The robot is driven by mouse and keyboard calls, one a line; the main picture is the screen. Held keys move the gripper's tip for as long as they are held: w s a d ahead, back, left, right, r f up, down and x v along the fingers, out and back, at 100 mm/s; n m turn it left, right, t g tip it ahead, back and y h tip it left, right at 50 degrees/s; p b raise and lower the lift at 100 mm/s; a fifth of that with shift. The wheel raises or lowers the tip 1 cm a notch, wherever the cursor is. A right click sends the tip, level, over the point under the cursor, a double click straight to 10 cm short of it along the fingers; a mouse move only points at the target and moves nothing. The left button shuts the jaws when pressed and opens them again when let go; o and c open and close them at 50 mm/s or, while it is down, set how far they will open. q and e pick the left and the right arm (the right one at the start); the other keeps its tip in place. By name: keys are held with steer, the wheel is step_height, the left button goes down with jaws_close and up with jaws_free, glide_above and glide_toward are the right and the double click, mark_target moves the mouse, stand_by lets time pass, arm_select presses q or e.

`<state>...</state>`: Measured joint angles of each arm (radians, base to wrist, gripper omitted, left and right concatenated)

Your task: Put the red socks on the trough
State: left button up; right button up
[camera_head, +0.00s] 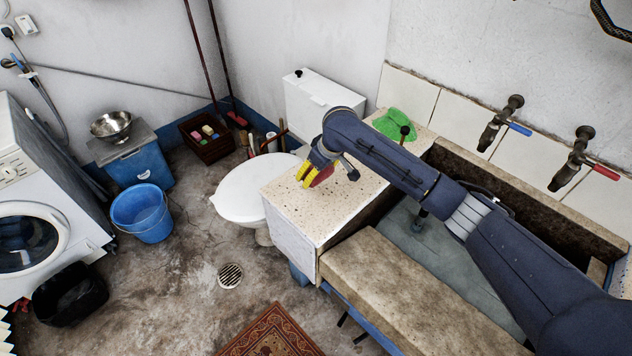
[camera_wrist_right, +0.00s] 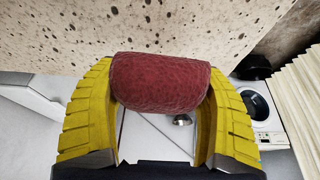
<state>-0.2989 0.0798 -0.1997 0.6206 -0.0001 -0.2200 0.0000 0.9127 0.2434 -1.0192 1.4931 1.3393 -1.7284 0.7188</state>
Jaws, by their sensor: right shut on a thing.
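The red socks are a dark red roll (camera_wrist_right: 160,83) between the yellow fingers of my right gripper (camera_wrist_right: 160,110). In the head view the right gripper (camera_head: 313,177) points down over the speckled slab (camera_head: 285,195) at the left end of the stone trough (camera_head: 400,285). A bit of the red socks (camera_head: 322,176) shows beside the yellow fingers there. The gripper is shut on the socks. The speckled surface is close by in the wrist view; I cannot tell whether the socks touch it. My left gripper is not in view.
A green cloth (camera_head: 402,124) lies at the back of the slab. Two taps (camera_head: 500,122) stick out above the basin. A toilet (camera_head: 250,188) stands left of the slab, with a blue bucket (camera_head: 142,212) farther left. The slab's front part is clear.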

mark_target(326, 177)
steer(key=shift+f, duration=2.3)
steer(key=shift+f, duration=0.1)
steer(key=o, duration=1.4)
steer(key=shift+c, duration=0.2)
steer(key=v, duration=1.2)
steer(key=shift+a, duration=0.2)
